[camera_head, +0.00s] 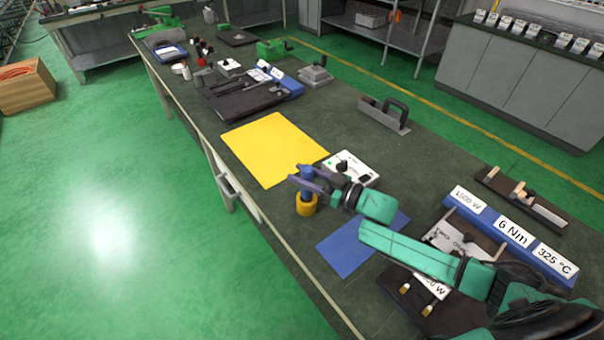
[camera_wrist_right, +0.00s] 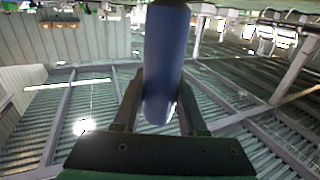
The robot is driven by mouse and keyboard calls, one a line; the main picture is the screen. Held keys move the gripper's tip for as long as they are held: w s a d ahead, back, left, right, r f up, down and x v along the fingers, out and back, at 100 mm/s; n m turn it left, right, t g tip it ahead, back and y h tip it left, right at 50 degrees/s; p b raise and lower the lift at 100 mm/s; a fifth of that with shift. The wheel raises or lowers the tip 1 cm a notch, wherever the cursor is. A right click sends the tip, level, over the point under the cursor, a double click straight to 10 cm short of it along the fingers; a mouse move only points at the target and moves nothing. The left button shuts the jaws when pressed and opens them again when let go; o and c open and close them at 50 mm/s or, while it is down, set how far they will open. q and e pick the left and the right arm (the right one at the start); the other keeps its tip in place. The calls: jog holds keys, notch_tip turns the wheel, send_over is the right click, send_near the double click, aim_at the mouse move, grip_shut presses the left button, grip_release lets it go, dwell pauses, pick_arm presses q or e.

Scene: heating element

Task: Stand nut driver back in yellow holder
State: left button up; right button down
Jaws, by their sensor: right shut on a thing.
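The nut driver's blue handle (camera_head: 306,172) stands about upright between the fingers of my right gripper (camera_head: 309,181). The gripper is shut on it. In the right wrist view the blue handle (camera_wrist_right: 165,60) runs down between the two dark fingers (camera_wrist_right: 160,112). The yellow holder (camera_head: 306,207) stands on the bench directly below the handle. The nut driver's lower end is hidden, so I cannot tell how far it sits in the holder. My left gripper is not in view.
A yellow mat (camera_head: 268,150) lies behind the holder, and a white board (camera_head: 352,169) lies to its right. A blue mat (camera_head: 345,250) lies in front. The bench's left edge is close to the holder. A blue label block (camera_head: 480,222) stands to the right.

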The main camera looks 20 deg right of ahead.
jog(key=shift+f, duration=0.2)
jog(key=shift+c, duration=1.9)
grip_release()
jog(key=shift+s+d+f, duration=0.1)
jog(key=shift+s+d, duration=0.1)
jog(key=v, duration=1.1)
jog(key=shift+s+b, duration=0.2)
jog(key=shift+b, duration=0.15)
jog(key=shift+d, duration=0.1)
